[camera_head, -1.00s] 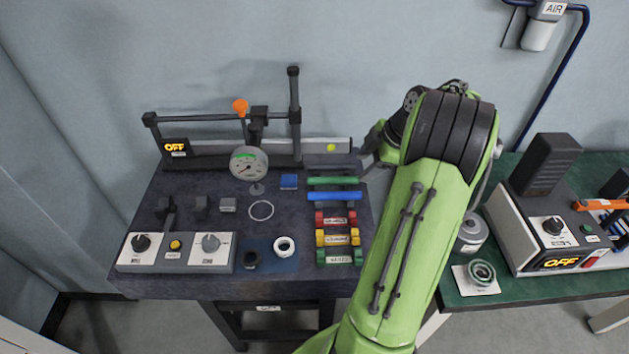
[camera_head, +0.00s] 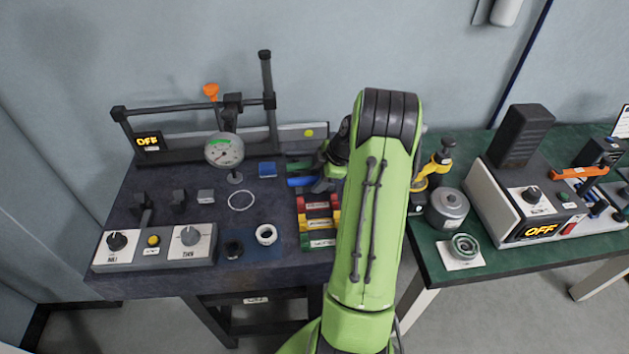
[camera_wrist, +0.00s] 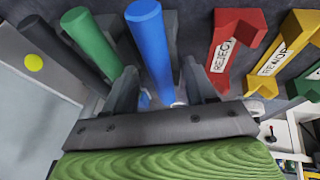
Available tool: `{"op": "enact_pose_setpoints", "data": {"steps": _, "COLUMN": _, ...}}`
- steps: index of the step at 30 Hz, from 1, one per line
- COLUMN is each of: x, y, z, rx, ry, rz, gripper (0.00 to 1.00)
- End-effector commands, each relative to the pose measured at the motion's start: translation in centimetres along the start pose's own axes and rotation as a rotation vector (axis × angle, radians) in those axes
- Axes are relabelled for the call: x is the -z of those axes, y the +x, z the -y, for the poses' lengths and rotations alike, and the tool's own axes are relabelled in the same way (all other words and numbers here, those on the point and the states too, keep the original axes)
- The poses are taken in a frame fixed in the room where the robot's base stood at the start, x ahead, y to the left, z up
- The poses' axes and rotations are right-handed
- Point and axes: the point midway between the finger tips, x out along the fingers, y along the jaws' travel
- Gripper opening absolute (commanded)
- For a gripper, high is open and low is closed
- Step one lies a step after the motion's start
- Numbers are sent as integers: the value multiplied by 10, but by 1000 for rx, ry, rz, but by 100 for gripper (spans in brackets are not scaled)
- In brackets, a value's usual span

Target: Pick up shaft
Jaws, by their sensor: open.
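Several shafts lie side by side on the dark table. A blue shaft (camera_head: 300,182) and a green shaft (camera_head: 297,167) show in the head view, partly hidden by my arm. The wrist view shows the blue shaft (camera_wrist: 150,45), the green shaft (camera_wrist: 90,42) and a dark grey shaft (camera_wrist: 48,42). My gripper (camera_wrist: 163,88) is open, with one finger on each side of the blue shaft's line. Whether the fingers touch it I cannot tell. In the head view my gripper (camera_head: 324,185) is at the shafts' right ends, mostly hidden.
Red (camera_head: 314,205), yellow (camera_head: 312,224) and green labelled holders stand just in front of the shafts. A dial gauge (camera_head: 224,150) on a stand is left of them. A white ring (camera_head: 266,235) lies at the front. A second, green-topped table (camera_head: 500,262) stands at right.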

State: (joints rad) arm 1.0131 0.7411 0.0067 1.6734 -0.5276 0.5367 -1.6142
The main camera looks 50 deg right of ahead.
Motion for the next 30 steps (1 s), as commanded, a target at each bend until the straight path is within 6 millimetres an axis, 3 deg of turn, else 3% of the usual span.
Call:
{"op": "enact_pose_setpoints", "data": {"steps": 2, "x": 0, "y": -1, "z": 0, "rx": -1, "ry": 0, "rz": 0, "gripper": 56}}
{"op": "enact_pose_setpoints", "data": {"steps": 13, "x": 0, "y": -1, "z": 0, "rx": 0, "ry": 0, "rz": 0, "gripper": 0}}
{"op": "enact_pose_setpoints", "data": {"steps": 25, "x": 1, "y": -3, "z": -1, "rx": -3, "ry": -2, "rz": -1, "gripper": 0}}
{"op": "enact_pose_setpoints", "data": {"steps": 30, "x": 10, "y": -25, "z": -8, "rx": -6, "ry": -3, "rz": 1, "gripper": 0}}
